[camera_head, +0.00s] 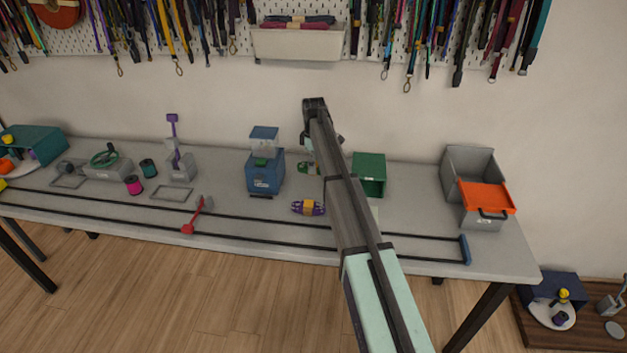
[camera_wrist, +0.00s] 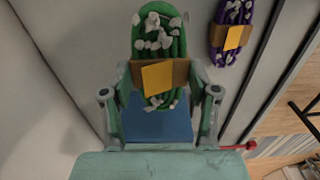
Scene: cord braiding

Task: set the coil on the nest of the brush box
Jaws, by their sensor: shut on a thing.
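A green coil with white flecks and a brown band with a yellow label (camera_wrist: 157,76) is between the fingers of my gripper (camera_wrist: 160,90) in the wrist view. My gripper is shut on it at the band. In the head view the coil (camera_head: 306,168) shows beside my arm, partly hidden, near the tabletop; I cannot tell whether it touches the table. A second, purple coil with a yellow label (camera_head: 308,208) lies on the table in front of it, and also shows in the wrist view (camera_wrist: 232,35). I cannot tell which container is the brush box, and no nest is clearly visible.
A blue box with a clear top (camera_head: 264,175) stands left of the coils. A green box (camera_head: 370,176) stands just right of my arm. A grey bin with an orange front (camera_head: 485,195) is farther right. Dark rails (camera_head: 260,218) run along the table (camera_head: 225,200).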

